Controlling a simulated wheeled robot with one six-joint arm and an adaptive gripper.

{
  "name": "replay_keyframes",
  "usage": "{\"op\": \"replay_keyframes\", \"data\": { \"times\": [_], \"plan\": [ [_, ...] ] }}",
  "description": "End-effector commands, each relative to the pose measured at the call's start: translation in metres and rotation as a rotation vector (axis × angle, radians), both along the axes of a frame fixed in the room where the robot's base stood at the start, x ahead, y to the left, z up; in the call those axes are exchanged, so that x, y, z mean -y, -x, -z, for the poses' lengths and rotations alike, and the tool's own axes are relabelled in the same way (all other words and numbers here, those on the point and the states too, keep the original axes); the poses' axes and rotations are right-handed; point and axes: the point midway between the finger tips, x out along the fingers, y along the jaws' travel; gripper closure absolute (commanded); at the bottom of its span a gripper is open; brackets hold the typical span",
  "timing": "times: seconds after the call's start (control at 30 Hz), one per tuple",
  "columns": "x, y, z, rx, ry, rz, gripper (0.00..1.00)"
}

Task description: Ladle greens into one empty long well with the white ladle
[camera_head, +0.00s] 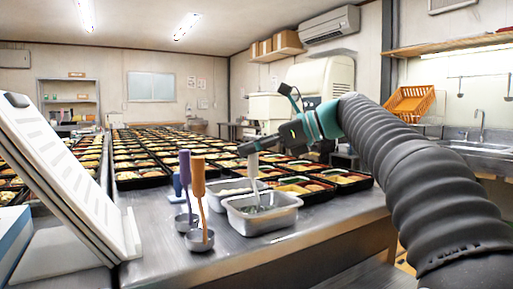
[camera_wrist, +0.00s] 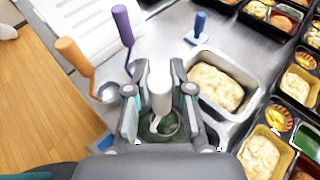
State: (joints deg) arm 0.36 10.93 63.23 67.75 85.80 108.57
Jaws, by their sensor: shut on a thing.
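My gripper (camera_head: 252,146) is shut on the upright handle of the white ladle (camera_head: 253,166). In the wrist view, the white handle (camera_wrist: 160,84) stands between the two fingers of my gripper (camera_wrist: 160,100). The ladle reaches down into the front metal tub (camera_head: 240,222). Dark greens (camera_wrist: 147,126) show in that tub below my gripper. The ladle's bowl is low among them and mostly hidden. Black bento trays (camera_head: 318,195) stand behind and to the right of the tub; their wells hold yellow, red and green food. I cannot tell which long well is empty.
A second metal tub (camera_wrist: 247,76) holds pale yellow food. An orange-handled ladle (camera_head: 198,180) and a purple-handled ladle (camera_head: 185,170) stand left of the tubs, with a blue-handled tool (camera_wrist: 199,22) nearby. A white slanted panel (camera_head: 70,160) is at left. Bento trays fill the far table.

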Motion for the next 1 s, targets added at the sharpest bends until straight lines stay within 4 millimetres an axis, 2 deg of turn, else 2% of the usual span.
{"op": "replay_keyframes", "data": {
  "times": [0.1,0.67,1.0],
  "plan": [
    [0.0,0.0,-0.014,0.0,-0.001,0.0,1.0],
    [0.0,0.0,-0.051,0.002,-0.001,0.0,1.0],
    [0.0,0.0,-0.08,0.003,0.0,0.0,1.0]
  ]
}}
